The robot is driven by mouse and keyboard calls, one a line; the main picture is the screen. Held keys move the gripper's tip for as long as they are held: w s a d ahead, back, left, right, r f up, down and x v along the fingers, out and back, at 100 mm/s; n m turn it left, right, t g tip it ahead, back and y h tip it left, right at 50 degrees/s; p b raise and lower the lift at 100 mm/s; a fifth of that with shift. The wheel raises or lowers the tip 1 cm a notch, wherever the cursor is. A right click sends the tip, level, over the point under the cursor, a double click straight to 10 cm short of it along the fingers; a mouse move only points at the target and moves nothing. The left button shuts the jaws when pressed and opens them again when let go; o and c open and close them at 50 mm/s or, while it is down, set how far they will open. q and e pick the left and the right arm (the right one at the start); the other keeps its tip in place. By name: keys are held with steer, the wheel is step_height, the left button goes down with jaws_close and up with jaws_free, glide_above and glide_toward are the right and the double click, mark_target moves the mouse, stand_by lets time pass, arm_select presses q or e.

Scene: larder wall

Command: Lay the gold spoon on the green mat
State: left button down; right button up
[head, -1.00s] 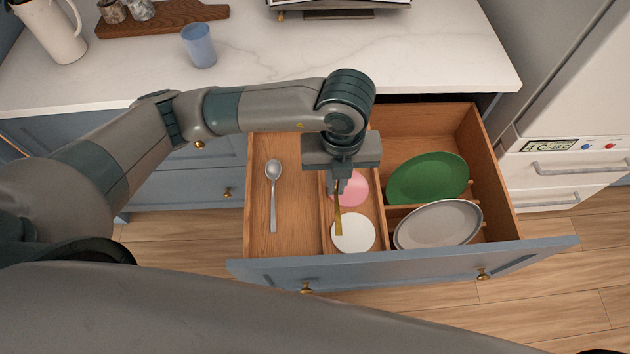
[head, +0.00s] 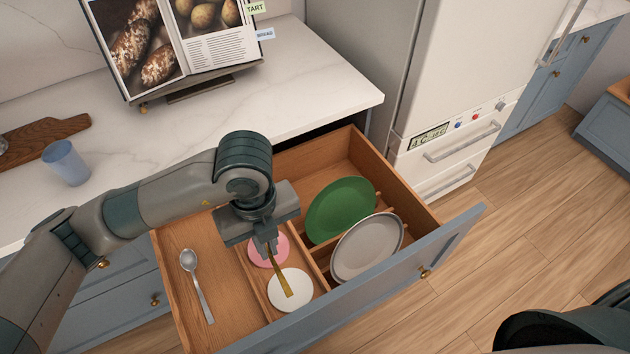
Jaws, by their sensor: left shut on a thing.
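My left gripper (head: 268,248) is over the open drawer, pointing down, and is shut on the gold spoon (head: 281,274). The spoon hangs below the fingers, in front of the pink and white discs in the drawer's middle compartment. Its upper part is hidden by the fingers. I cannot tell whether its lower end touches anything. No green mat shows in this view. My right gripper does not show.
The open wooden drawer (head: 180,318) holds a silver spoon (head: 196,284), a pink disc (head: 270,252), a white disc (head: 292,293), a green plate (head: 340,208) and a grey plate (head: 368,247). A blue cup (head: 66,162), cutting board (head: 45,136) and cookbook (head: 215,45) stand on the counter.

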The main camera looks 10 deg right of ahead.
arm_select(q)
steer(key=shift+w+a+f+n, duration=0.8)
steer(key=shift+w+a+n, duration=1.1)
steer(key=shift+a+n, duration=2.5)
steer(key=shift+w+a+f+n, duration=0.75)
steer(key=shift+w+a+n, duration=1.25)
steer(key=shift+n, duration=4.6)
steer(key=shift+w+a+f+n, duration=0.8)
steer(key=shift+w+a+n, duration=1)
steer(key=shift+a+n, duration=2.6)
steer(key=shift+d+n, duration=1.1)
